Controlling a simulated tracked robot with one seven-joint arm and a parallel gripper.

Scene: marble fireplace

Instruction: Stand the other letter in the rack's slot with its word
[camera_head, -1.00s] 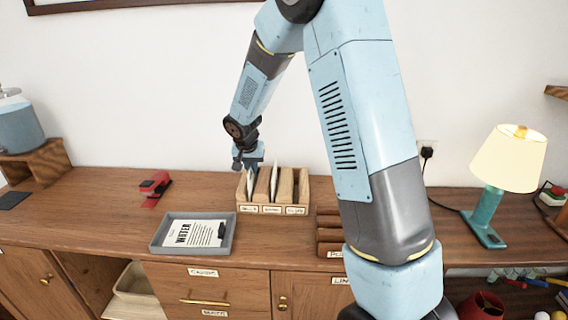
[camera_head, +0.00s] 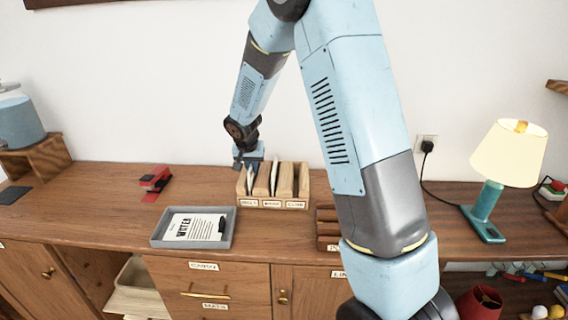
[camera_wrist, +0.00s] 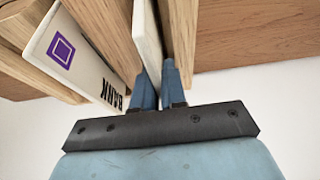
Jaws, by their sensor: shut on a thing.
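The wooden rack (camera_head: 273,203) stands on the sideboard, with upright dividers and small word labels along its front; the labels are too small to read surely. My gripper (camera_head: 250,163) is at the rack's left end. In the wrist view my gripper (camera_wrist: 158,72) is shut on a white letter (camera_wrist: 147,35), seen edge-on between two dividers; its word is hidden. In the head view this letter (camera_head: 250,178) is in the left slot.
A red stapler (camera_head: 155,181) is to the left. A lamp (camera_head: 489,205) stands far right. Wooden blocks or a holder (camera_head: 327,225) sit right of the rack.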

